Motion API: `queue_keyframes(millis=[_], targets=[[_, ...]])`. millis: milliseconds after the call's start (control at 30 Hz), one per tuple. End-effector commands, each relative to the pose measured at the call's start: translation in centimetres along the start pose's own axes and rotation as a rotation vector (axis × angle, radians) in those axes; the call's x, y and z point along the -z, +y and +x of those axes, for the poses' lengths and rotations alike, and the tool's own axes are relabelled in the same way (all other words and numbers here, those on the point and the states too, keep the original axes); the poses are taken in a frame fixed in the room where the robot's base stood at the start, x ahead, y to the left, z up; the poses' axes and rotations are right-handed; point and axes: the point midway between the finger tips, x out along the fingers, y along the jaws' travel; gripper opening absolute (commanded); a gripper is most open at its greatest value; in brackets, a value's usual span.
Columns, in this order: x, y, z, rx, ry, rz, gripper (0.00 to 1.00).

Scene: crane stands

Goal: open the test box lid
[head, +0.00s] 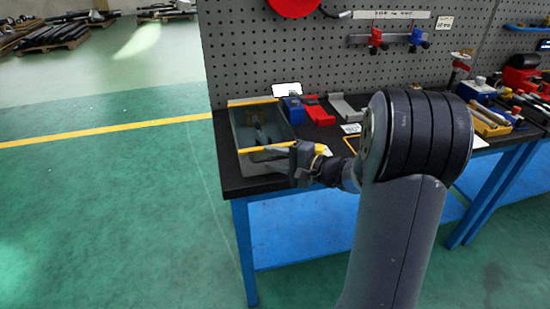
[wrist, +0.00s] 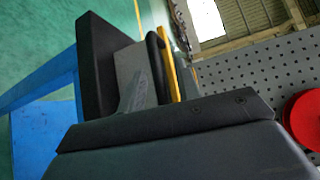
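The test box (head: 238,128) sits at the left end of the dark workbench. It is grey, with a yellow strip along its back and another along its front edge (head: 258,149). Its lid looks down; whether it is slightly raised I cannot tell. My gripper (head: 290,155) is at the box's front right corner, close to the front strip. In the wrist view a dark curved handle (wrist: 157,66) stands beside a yellow strip (wrist: 173,68), just beyond my gripper. Contact with the handle is unclear. My gripper's fingers are mostly hidden, so their opening does not show.
Blue, red and grey blocks (head: 318,111) stand just right of the box. A grey pegboard (head: 240,50) with tools rises behind the bench. More tools crowd the right bench (head: 490,118). The green floor (head: 110,190) left of the bench is clear.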

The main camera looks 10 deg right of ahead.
Motion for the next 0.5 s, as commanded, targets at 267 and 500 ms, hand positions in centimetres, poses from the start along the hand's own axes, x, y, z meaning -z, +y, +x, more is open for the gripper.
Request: queue_keyframes(millis=[267, 500], targets=[[-0.01, 0.00, -0.03, 0.000, 0.000, 0.000, 0.10], [-0.01, 0.02, -0.04, 0.000, 0.000, 0.000, 0.00]])
